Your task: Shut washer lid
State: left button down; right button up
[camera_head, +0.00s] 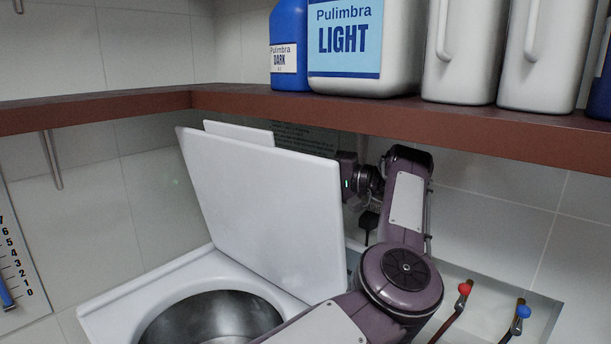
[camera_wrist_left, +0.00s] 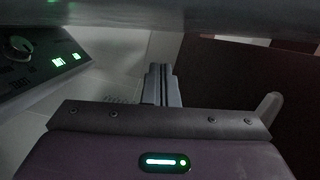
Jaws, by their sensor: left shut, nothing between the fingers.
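The washer lid (camera_head: 265,205) is a white panel standing open, leaning back from the washer (camera_head: 165,285), whose round metal drum opening (camera_head: 215,318) is uncovered. My left arm rises in front of the washer's right side and bends behind the lid's right edge. In the head view the fingers are hidden behind the lid. In the left wrist view my left gripper (camera_wrist_left: 161,72) is shut and empty. A grey surface above it may be the lid; contact cannot be told. My right gripper is not in view.
A brown shelf (camera_head: 400,118) runs above and behind the lid, carrying a blue bottle (camera_head: 288,45) and several white jugs. Red (camera_head: 464,288) and blue (camera_head: 523,311) taps are at the right. A control panel with a knob (camera_wrist_left: 18,45) shows in the left wrist view.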

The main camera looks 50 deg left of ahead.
aim_at(306, 179)
pick_arm(q)
jog(key=shift+s+d+f+p, duration=0.1)
jog(key=shift+s+d+p, duration=0.15)
jog(key=shift+s, duration=0.5)
jog(key=shift+s+d+f+p, duration=0.1)
jog(key=shift+s+p, duration=0.15)
jog(key=shift+s, duration=0.45)
jog(key=shift+d, duration=0.1)
